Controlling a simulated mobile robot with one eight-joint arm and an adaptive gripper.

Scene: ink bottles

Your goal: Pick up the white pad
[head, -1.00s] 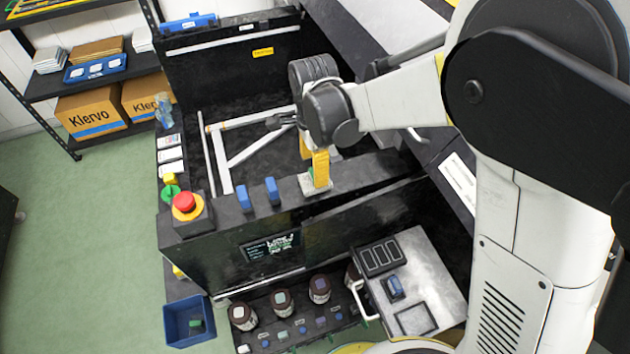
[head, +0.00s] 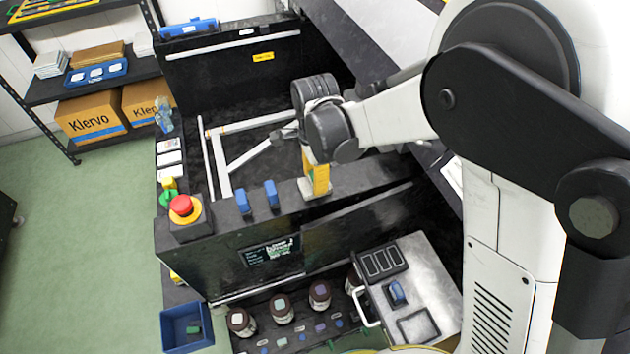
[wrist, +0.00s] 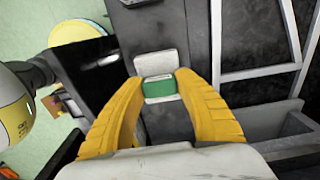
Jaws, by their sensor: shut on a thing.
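The white pad (head: 311,190) is a small pale plate on top of the black machine's front ledge, right of two upright blue blocks. In the wrist view the pad (wrist: 155,63) shows beyond a green block (wrist: 159,88), which appears to sit on it as a grip. My gripper (head: 318,176) points down over the pad. Its yellow fingers (wrist: 161,88) are shut on the green block from both sides. The fingers hide part of the pad, and I cannot tell whether it touches the ledge or is slightly above it.
Blue blocks (head: 271,194) and a red emergency button (head: 182,207) stand on the ledge to the left. Behind is an open black bay with a white frame (head: 225,180). Ink bottles (head: 281,308), a blue bin (head: 187,326) and a metal tray (head: 432,275) lie below.

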